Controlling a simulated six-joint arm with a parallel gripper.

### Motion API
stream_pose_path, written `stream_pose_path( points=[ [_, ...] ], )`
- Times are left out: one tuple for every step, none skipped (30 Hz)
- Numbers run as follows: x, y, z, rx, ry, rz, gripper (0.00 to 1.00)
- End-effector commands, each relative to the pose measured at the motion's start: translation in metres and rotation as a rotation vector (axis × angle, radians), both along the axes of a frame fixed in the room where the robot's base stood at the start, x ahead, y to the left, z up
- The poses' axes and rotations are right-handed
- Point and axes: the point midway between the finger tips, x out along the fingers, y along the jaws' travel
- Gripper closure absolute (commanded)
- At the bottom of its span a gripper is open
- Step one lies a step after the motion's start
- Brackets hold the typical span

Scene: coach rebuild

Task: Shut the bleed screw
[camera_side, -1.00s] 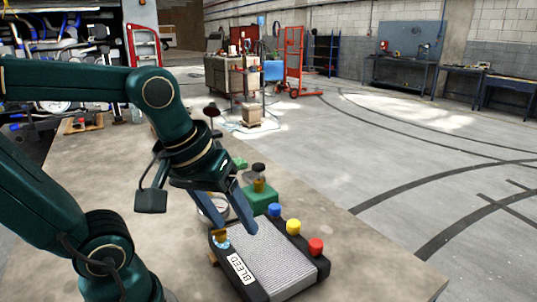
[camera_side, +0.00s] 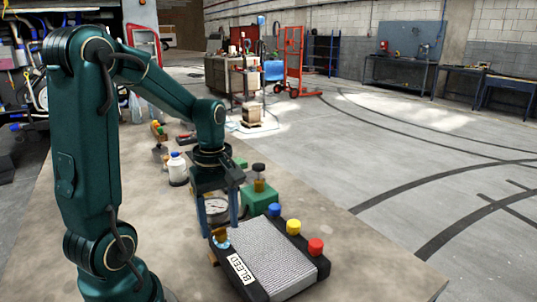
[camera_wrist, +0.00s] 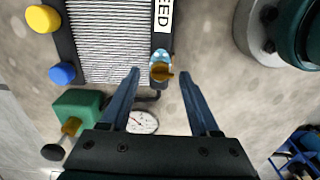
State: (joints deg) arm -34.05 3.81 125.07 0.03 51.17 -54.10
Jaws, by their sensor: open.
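The brass bleed screw (camera_wrist: 160,71) sits on a light blue fitting with pale spots at the corner of the finned radiator, next to the BLEED label (camera_side: 240,268). In the wrist view a short brass tab on it points right. In the side view the screw (camera_side: 220,236) is partly hidden by my gripper. My gripper (camera_side: 219,230) points down, open and empty. In the wrist view the gripper (camera_wrist: 159,72) has one fingertip on each side of the screw, with gaps on both sides. I cannot tell the height of the fingertips against the screw.
The radiator (camera_side: 265,260) carries blue (camera_side: 274,209), yellow (camera_side: 293,227) and red (camera_side: 316,246) caps. A round gauge (camera_wrist: 143,122) and a green block (camera_side: 259,200) with a dark knob stand close behind. A white bottle (camera_side: 178,169) is farther back. The front right bench is clear.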

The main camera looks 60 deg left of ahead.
Motion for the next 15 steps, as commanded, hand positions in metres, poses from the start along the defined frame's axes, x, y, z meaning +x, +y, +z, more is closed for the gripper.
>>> stream_pose_path(
  points=[
    [-0.0007, -0.0006, -0.0049, -0.002, 0.003, -0.001, 0.38],
    [-0.0007, -0.0006, -0.0067, -0.002, 0.003, -0.001, 0.38],
    [-0.0006, -0.0006, -0.0088, -0.001, 0.002, -0.001, 0.38],
    [-0.0005, -0.0005, -0.0100, -0.001, 0.001, -0.001, 0.38],
    [-0.0006, -0.0006, -0.0109, -0.001, 0.001, -0.001, 0.38],
    [-0.0006, -0.0007, -0.0117, -0.001, 0.001, -0.001, 0.38],
    [-0.0006, -0.0006, -0.0119, -0.001, 0.001, -0.001, 0.38],
    [-0.0005, -0.0006, -0.0120, 0.000, 0.001, -0.001, 0.38],
    [-0.0005, -0.0006, -0.0120, 0.000, 0.000, -0.001, 0.38],
    [-0.0004, -0.0005, -0.0119, 0.000, 0.000, -0.001, 0.38],
    [-0.0004, -0.0005, -0.0118, 0.000, 0.000, -0.001, 0.38],
    [-0.0004, -0.0005, -0.0118, 0.000, 0.000, -0.001, 0.38],
    [-0.0004, -0.0005, -0.0117, 0.000, 0.000, -0.001, 0.41],
    [-0.0004, -0.0005, -0.0117, 0.000, 0.000, -0.001, 0.53],
    [-0.0003, -0.0005, -0.0116, 0.000, 0.000, -0.001, 0.68]
  ],
)
